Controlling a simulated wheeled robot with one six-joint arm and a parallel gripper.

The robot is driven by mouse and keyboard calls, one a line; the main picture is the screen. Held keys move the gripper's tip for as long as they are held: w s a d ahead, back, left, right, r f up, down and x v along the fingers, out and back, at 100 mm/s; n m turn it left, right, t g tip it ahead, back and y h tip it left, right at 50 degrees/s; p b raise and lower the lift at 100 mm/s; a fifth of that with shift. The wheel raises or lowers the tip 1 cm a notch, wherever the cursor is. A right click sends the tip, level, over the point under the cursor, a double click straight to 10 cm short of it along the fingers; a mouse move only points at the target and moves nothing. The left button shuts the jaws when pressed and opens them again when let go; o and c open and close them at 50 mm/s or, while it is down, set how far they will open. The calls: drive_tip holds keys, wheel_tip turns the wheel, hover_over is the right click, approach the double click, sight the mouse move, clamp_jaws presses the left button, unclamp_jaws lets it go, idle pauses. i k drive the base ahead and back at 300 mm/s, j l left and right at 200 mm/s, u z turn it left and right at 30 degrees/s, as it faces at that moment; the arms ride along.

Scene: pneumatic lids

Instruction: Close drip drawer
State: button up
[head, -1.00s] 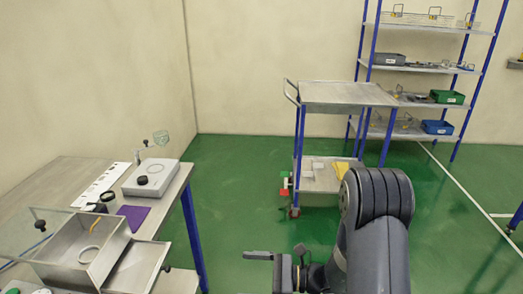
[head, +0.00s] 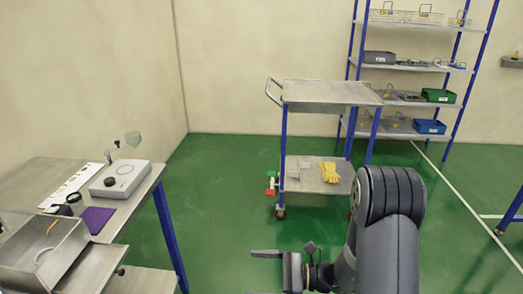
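The drip drawer appears to be the flat metal tray (head: 92,268) sticking out to the right of an open metal box (head: 38,262) at the lower left of the head view. A dark knob (head: 121,270) is at its right end. The drawer looks pulled out; its near part is cut off by the picture's edge. My gripper (head: 266,254) is over the green floor at the bottom centre, well to the right of the drawer and touching nothing. Only one finger shows clearly, so its opening cannot be judged.
A wheeled cart (head: 330,93) with yellow gloves (head: 329,172) and a tall shelf (head: 405,66) stand behind. Green floor between bench and cart is clear.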

sight(93, 272)
drive_tip(key=l+u, duration=0.25)
drive_tip(key=l, duration=0.15)
drive_tip(key=u, duration=1.65)
drive_tip(key=k+j, duration=0.1)
drive_tip(key=j, duration=0.35)
drive_tip(key=l, duration=0.2)
drive_tip(key=i+j, duration=0.1)
drive_tip(key=j+u, duration=0.05)
drive_tip(key=j, duration=0.05)
